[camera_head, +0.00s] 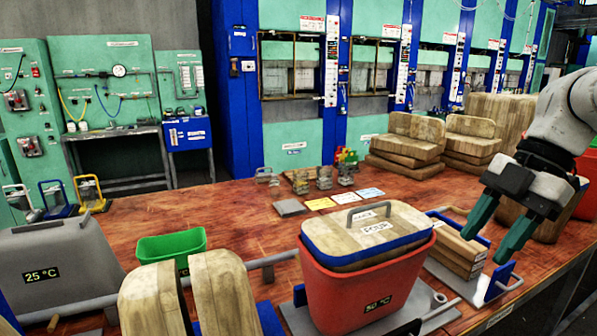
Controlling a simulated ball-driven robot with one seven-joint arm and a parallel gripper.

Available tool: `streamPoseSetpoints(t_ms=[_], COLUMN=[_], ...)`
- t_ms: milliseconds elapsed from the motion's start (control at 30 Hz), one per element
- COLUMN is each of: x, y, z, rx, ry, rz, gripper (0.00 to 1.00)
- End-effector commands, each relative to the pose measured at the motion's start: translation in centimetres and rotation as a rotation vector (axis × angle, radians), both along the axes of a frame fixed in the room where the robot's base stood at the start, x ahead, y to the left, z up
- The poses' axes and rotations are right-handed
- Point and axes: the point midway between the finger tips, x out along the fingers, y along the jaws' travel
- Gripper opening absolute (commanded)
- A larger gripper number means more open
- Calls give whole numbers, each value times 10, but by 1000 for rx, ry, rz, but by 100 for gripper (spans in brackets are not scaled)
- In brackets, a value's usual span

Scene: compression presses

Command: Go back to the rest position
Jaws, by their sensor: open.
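My gripper (497,232) is at the right of the head camera view, on the end of my white arm. Its two green fingers are spread apart and point down and to the left, with nothing between them. It hangs above the right part of the wooden table (240,222), over a holder with stacked wooden blocks (462,250). I cannot tell how high above the blocks the fingers are. No rest position is marked in view.
A red bin (345,293) with a wooden lid (340,240) stands close to the gripper's left. A green bin (171,246), a grey box (55,258) and wooden pieces (200,297) are further left. Presses line the back. The table's left middle is fairly clear.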

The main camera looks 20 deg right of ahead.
Motion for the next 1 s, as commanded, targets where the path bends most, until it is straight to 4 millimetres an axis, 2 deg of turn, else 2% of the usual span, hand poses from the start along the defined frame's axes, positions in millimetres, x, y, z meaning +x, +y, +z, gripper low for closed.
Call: streamPoseSetpoints(t_ms=[267,400,600,733,833,1000], x=[46,75,102,107,103,78], y=[36,66,107,131,148,173], z=[-27,-53,-102,-144,-180,-250], rx=[107,206,345,412,441,442], ry=[-95,-132,-117,-65,-7,116], rz=[-96,-206,-411,-560,-679,-892], gripper=[47,47,47,47,47,47])
